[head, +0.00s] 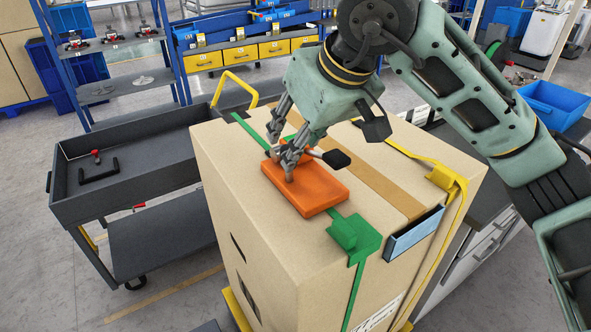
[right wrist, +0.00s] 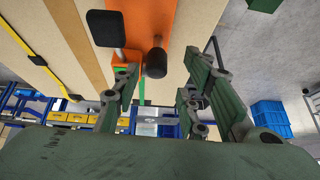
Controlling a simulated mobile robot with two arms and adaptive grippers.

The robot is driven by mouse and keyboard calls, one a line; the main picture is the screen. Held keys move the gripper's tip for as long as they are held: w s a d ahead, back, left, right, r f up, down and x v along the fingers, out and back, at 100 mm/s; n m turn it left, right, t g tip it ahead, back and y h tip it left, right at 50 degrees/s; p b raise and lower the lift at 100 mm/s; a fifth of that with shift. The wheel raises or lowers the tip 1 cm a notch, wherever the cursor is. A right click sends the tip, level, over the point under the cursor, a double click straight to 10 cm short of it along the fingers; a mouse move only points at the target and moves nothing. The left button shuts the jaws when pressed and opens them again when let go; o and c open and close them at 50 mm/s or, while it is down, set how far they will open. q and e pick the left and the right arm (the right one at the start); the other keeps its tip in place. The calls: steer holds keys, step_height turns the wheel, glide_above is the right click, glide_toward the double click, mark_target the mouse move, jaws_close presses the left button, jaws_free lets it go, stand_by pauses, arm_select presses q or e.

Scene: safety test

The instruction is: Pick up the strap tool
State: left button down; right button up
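The strap tool (head: 318,195) is an orange block with black-ended levers. It lies on top of a large cardboard box (head: 250,225), over a green strap (head: 345,235). My right gripper (head: 281,152) points down at the tool's far left end, its fingers apart. In the right wrist view the orange tool (right wrist: 150,22) is ahead, with a black knob in the gap between the open fingers (right wrist: 165,78). I cannot tell whether a finger touches the tool. My left gripper is out of view.
A yellow strap (head: 425,163) with a buckle crosses the box's right side. A blue-faced device (head: 413,234) sits at the box's front edge. A grey cart (head: 140,150) stands left, shelves with yellow bins (head: 240,55) behind, and a blue crate (head: 553,103) at right.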

mark_target(303, 164)
steer(key=shift+w+f+p, duration=0.3)
steer(key=shift+w+f, duration=0.3)
steer(key=shift+f, duration=0.35)
steer(key=p+x, duration=0.2)
steer(key=x, duration=0.3)
steer(key=shift+w+r, duration=0.1)
steer(key=shift+w, duration=0.05)
steer(key=shift+w+a+f, duration=0.1)
steer(key=shift+w+f, duration=0.05)
steer(key=shift+f, duration=0.1)
steer(key=shift+c, duration=0.4)
jaws_close()
steer(key=shift+r, duration=0.1)
